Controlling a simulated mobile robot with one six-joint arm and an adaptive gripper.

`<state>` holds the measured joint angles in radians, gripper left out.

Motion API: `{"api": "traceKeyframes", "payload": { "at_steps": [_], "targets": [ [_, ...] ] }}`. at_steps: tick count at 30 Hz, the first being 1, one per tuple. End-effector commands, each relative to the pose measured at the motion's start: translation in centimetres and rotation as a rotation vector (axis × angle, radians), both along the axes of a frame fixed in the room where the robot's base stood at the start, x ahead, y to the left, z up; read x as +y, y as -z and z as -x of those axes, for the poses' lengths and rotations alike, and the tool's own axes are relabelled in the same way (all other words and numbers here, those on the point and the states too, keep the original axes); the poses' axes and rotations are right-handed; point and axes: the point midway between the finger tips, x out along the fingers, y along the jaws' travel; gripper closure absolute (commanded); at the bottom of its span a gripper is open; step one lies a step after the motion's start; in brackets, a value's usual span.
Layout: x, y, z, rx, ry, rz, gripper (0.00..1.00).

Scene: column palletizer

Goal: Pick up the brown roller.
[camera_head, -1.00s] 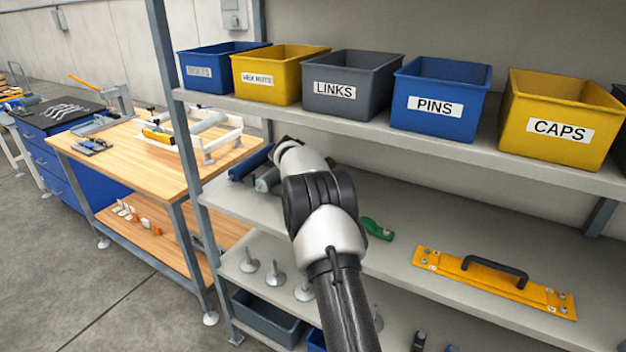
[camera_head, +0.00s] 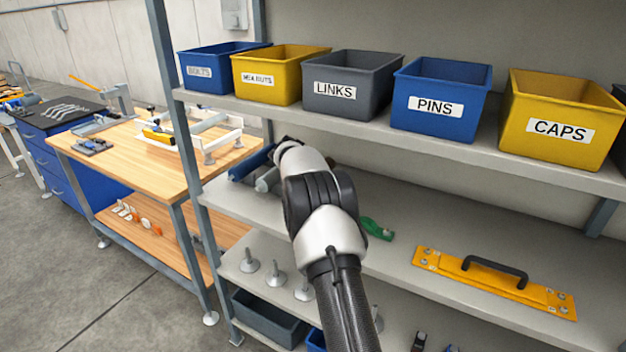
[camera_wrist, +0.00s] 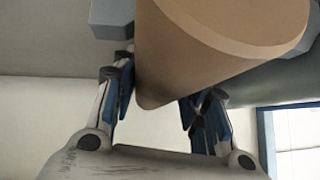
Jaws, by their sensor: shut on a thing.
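The brown roller (camera_wrist: 205,50) fills the upper middle of the wrist view, its end towards the camera. My gripper (camera_wrist: 160,98) is shut on it, with one blue-padded finger on each side. A grey block shows behind the roller at the upper left of that view. In the head view my arm reaches to the middle shelf, and its links hide the gripper and the brown roller. I cannot tell there whether the roller is clear of the shelf.
A blue roller (camera_head: 250,163) and a grey roller (camera_head: 267,180) lie close to my wrist on the middle shelf (camera_head: 400,215). A green tool (camera_head: 377,229) and a yellow plate (camera_head: 440,262) lie to the right. Labelled bins, including LINKS (camera_head: 350,80), stand on the shelf above.

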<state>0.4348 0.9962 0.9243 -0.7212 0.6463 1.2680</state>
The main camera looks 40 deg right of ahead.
Motion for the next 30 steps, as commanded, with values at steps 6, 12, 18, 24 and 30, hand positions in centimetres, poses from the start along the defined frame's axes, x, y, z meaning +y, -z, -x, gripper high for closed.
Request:
{"api": "traceKeyframes", "payload": {
  "at_steps": [6,12,18,24,30],
  "targets": [
    [0.0,-0.7,-0.1,-0.006,-0.001,0.002,1.00],
    [0.0,-3.0,-0.1,-0.006,-0.001,0.003,1.00],
    [1.6,-3.6,0.8,-0.003,-0.003,0.002,1.00],
    [4.7,-3.8,2.7,-0.002,-0.003,0.002,1.00],
    [7.7,-3.8,4.6,-0.001,-0.004,0.002,1.00]
  ]
}}
